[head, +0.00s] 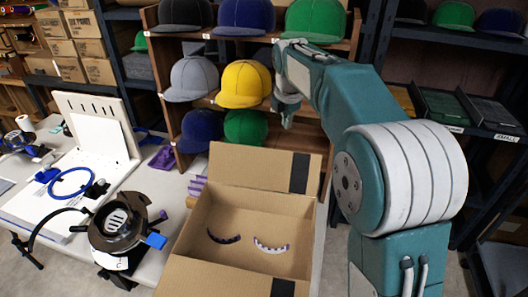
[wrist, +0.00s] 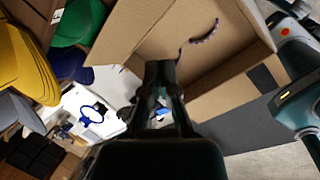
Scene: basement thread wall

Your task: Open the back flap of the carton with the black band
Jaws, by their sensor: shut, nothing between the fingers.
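The brown carton (head: 191,228) stands open-topped at the table's front edge. Its back flap (head: 250,165) is swung up and away from the opening, leaning back, with the black band (head: 300,173) across its right end. The front flap (head: 220,278) is folded out towards me, also with a black band piece. My gripper (head: 287,122) is above and behind the back flap, pointing down, apart from it. In the wrist view my gripper (wrist: 160,68) is shut and empty, with the carton (wrist: 205,55) beyond it and a black-banded flap (wrist: 225,103) at right.
Two curved dotted strips (head: 270,247) lie in the carton. Shelves of caps (head: 244,84) stand close behind my gripper. A black ring-shaped device (head: 118,222) and a white board with a blue loop (head: 72,181) are on the table at left.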

